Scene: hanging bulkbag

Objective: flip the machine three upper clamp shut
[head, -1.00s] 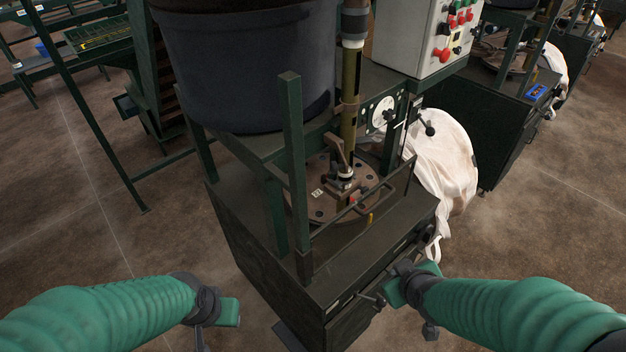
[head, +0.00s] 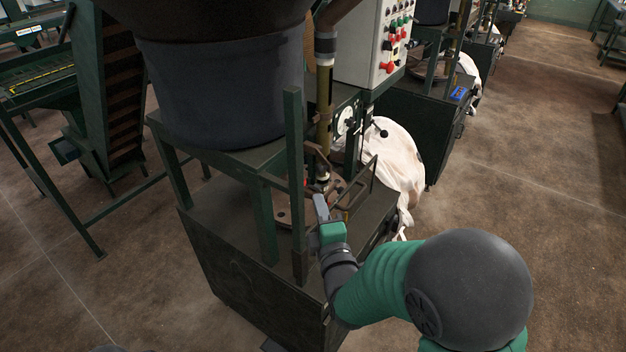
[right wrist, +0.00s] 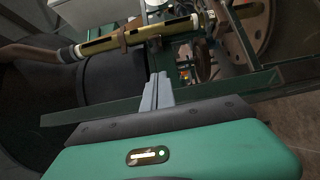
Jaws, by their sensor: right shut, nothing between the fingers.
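The nearest machine has an upright olive tube (head: 324,110) with a brown bracket around it, above a round brown plate (head: 284,216). A brown lever-like part (head: 313,152) stands by the tube's lower end, partly hidden. In the right wrist view the tube (right wrist: 150,32) lies across the top, with a brown bracket (right wrist: 122,40) on it. I cannot tell which part is the upper clamp or how it stands. My right gripper (head: 319,198) is shut and empty in front of the plate; its grey fingers (right wrist: 156,88) point toward the tube, apart from it. My left gripper is out of view.
A dark green post (head: 294,180) stands just left of my right gripper. A thin frame (head: 362,185) is on its right. A large dark tub (head: 220,90) sits above the machine's left side. Floor at right is open.

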